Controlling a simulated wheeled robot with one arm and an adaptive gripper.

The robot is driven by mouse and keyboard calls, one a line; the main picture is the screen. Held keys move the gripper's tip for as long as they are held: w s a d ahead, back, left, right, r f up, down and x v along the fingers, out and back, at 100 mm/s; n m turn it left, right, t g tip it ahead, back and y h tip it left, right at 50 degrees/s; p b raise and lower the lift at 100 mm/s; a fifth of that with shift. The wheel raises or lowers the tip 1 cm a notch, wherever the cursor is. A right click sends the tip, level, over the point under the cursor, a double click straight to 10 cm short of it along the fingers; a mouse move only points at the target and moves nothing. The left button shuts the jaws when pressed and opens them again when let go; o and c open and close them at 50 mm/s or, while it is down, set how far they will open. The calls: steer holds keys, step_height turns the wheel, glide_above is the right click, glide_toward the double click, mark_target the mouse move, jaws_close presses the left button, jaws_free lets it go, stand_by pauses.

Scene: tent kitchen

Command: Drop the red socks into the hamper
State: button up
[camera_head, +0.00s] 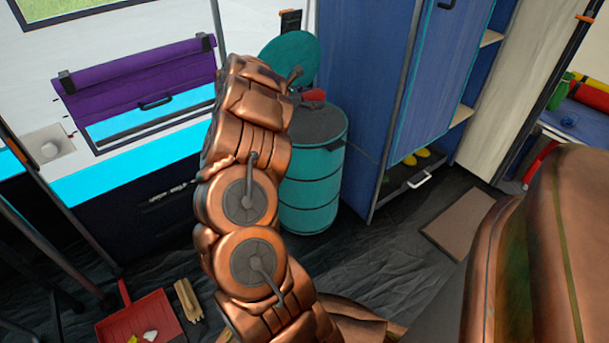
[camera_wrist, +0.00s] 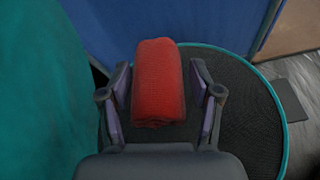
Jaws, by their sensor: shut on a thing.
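The red socks (camera_wrist: 158,85) are a rolled bundle between the two fingers of my gripper (camera_wrist: 160,95) in the wrist view. My gripper is shut on them. In the head view a bit of red sock (camera_head: 313,95) shows past my arm, above the teal hamper (camera_head: 312,192). The hamper is a round drum with a dark mesh top surface inside a teal rim; the rim also shows in the wrist view (camera_wrist: 284,130). Its round teal lid (camera_head: 291,58) stands up open behind. The socks are over the dark surface; I cannot tell the height gap.
A blue cabinet (camera_head: 360,70) stands right behind the hamper, with yellow items (camera_head: 415,157) on a low shelf. A red dustpan (camera_head: 140,318) and a small wooden item (camera_head: 188,300) lie on the floor at lower left. A brown mat (camera_head: 458,222) lies at right.

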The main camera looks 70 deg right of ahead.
steer(key=shift+f, duration=0.7)
steer(key=o, duration=1.1)
steer(key=shift+c, duration=0.2)
steer(key=v, duration=1.2)
